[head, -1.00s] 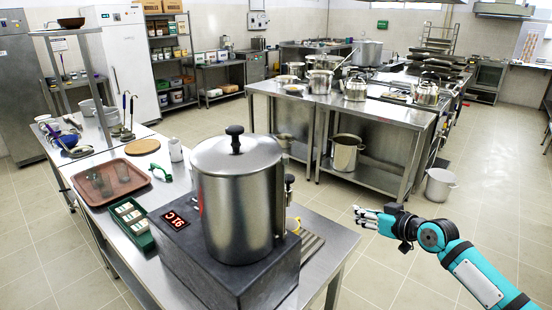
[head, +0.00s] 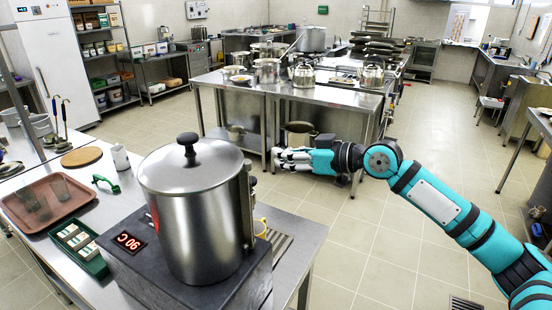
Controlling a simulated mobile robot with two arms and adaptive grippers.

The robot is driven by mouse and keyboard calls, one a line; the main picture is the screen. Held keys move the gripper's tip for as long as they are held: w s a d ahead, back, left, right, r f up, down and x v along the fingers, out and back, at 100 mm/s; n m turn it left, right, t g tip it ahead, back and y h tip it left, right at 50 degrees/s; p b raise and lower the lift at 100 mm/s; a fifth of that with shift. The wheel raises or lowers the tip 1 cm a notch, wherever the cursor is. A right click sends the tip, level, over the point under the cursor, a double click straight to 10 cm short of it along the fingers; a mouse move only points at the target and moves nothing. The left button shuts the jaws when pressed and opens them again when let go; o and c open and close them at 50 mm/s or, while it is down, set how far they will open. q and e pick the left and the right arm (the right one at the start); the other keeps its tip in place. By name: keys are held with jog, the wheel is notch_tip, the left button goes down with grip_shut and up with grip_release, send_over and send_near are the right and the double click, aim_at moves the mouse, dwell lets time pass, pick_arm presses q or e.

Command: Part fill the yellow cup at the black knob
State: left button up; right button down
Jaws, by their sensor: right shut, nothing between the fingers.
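A large steel urn (head: 205,225) with a lid and a black lid knob (head: 188,140) stands on a dark base at the front of the near steel table. A tap with a small dark top (head: 249,172) shows at the urn's right side, partly hidden by it. A yellow cup (head: 262,228) sits low beside the urn near the tap; only a sliver and its handle show. My right gripper (head: 279,158) is shut and empty, in the air right of the urn and above the cup's height, apart from both. My left gripper is out of view.
A brown tray (head: 18,212) with glasses, a green box (head: 88,262) of packets and a green-handled item (head: 106,184) lie left of the urn. A ridged drip area (head: 280,245) lies right of it. A steel counter (head: 225,85) with pots stands behind.

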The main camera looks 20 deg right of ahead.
jog(key=p, duration=0.4)
send_over(256, 180)
jog(key=shift+w+a+f, duration=0.1)
jog(key=shift+w+f, duration=0.1)
jog(key=shift+f, duration=0.75)
notch_tip(256, 180, down, 3)
jog(key=shift+s+r, duration=0.1)
jog(key=shift+s+d+f+p, duration=0.1)
jog(key=shift+d+f+p, duration=0.2)
jog(key=shift+f, duration=0.35)
jog(key=shift+a, duration=0.1)
jog(key=shift+a, duration=0.1)
notch_tip(256, 180, down, 2)
jog(key=b, duration=0.3)
jog(key=shift+r, duration=0.1)
